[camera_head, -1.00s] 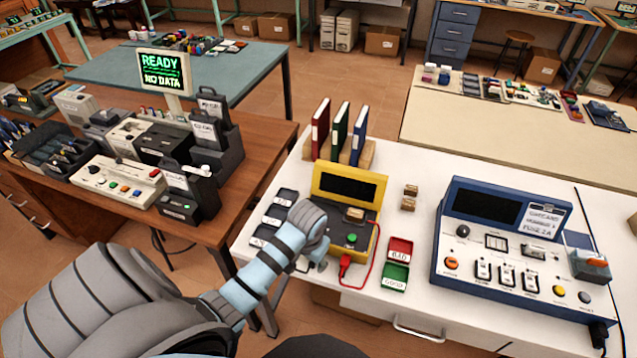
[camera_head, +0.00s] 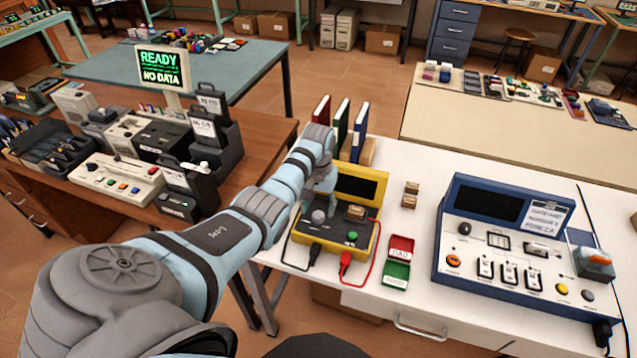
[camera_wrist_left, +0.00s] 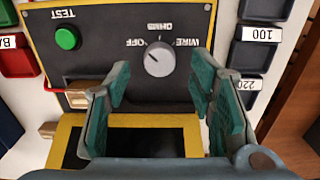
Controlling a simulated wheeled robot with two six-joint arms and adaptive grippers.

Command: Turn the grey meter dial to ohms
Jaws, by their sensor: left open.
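The yellow-cased meter (camera_head: 365,235) sits on the white table with its dark screen (camera_head: 360,187) raised at the back. Its grey dial (camera_head: 319,216) is on the left of the panel. In the left wrist view, upside down, the dial (camera_wrist_left: 160,60) sits below the labels OFF, OHMS and WIRE. My left gripper (camera_head: 316,206) is over the meter's left side by the dial. In the wrist view its green-padded fingers (camera_wrist_left: 160,82) are open and empty, with the dial showing between and beyond their tips.
A green TEST button (camera_wrist_left: 67,38) is on the same panel. Red and black leads plug into the meter's front. Red BAD (camera_head: 400,247) and green GOOD (camera_head: 396,274) trays lie to its right, folders (camera_head: 359,135) stand behind, and a blue instrument (camera_head: 505,250) stands further right.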

